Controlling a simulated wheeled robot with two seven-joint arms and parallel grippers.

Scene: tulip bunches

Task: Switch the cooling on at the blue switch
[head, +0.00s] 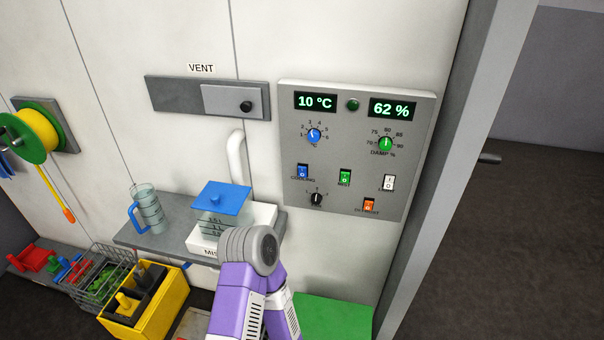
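The blue switch (302,171) sits on the left side of the grey control panel (345,148), with a partly legible label under it that seems to read "COOLING". Which way it is tipped is too small to tell. Above it are a blue dial (314,135) and a display (315,102) reading 10 °C. A purple arm of mine with a grey joint (250,250) rises from the bottom, below and left of the panel, apart from the switch. Neither gripper shows in the head view.
Beside the blue switch are a green switch (345,177), a white switch (389,182), an orange switch (368,205) and a black knob (316,198). A blue-lidded container (222,198) and a jug (147,208) stand on a shelf left. A door frame (455,150) borders the right.

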